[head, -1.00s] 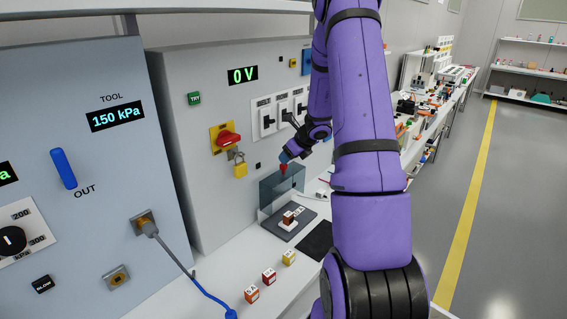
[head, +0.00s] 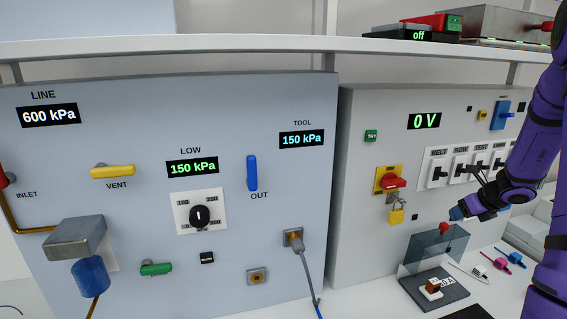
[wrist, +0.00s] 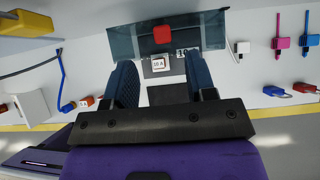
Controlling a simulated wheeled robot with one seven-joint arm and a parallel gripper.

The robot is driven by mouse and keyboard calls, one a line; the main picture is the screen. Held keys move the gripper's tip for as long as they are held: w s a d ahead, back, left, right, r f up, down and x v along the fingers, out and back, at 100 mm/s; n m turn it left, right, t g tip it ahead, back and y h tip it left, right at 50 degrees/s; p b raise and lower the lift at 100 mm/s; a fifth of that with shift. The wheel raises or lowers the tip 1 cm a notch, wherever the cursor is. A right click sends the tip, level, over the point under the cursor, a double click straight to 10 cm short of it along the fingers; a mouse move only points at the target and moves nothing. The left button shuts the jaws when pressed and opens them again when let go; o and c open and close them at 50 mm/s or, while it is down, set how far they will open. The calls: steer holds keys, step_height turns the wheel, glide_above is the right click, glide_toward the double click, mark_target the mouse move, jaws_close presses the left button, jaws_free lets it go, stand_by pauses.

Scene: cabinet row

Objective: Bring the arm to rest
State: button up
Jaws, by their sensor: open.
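My purple arm (head: 547,150) enters from the right of the head view, partly cut off by the picture edge. My gripper (head: 457,213) is in front of the grey electrical panel, just above the red knob (head: 443,229) of a clear guard (head: 430,250). In the wrist view my gripper (wrist: 161,78) shows two dark blue fingers spread apart with nothing held between them. Beyond the fingers are the guard's red knob (wrist: 162,35) and a small block marked 10 A (wrist: 158,62). I cannot tell whether a finger touches the guard.
The grey panel (head: 365,150) shows 0 V and carries a red rotary switch (head: 392,183) with a yellow padlock (head: 396,216). The pneumatic panel (head: 130,130) stands to its left, with a hose plugged in. A shelf (head: 250,44) runs above. Coloured plugs (head: 498,259) lie at right.

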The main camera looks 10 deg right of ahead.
steer(key=s+a+r+n+g+y, duration=0.1)
steer(key=s+a+r+n, duration=0.2)
steer(key=a+r+n, duration=0.8)
steer(key=s+a+r+n+g+y, duration=0.1)
steer(key=s+a+r+n+y, duration=0.15)
steer(key=a+r+n, duration=0.8)
steer(key=s+a+r+n+h, duration=0.1)
steer(key=s+a+n+h, duration=0.1)
steer(key=s+a+n, duration=0.4)
steer(key=s+a+r+n+h, duration=0.1)
steer(key=s+a+n, duration=0.6)
steer(key=s, duration=0.7)
steer(key=shift+s+a+h, duration=0.3)
steer(key=shift+s+h, duration=0.1)
steer(key=shift+h, duration=0.15)
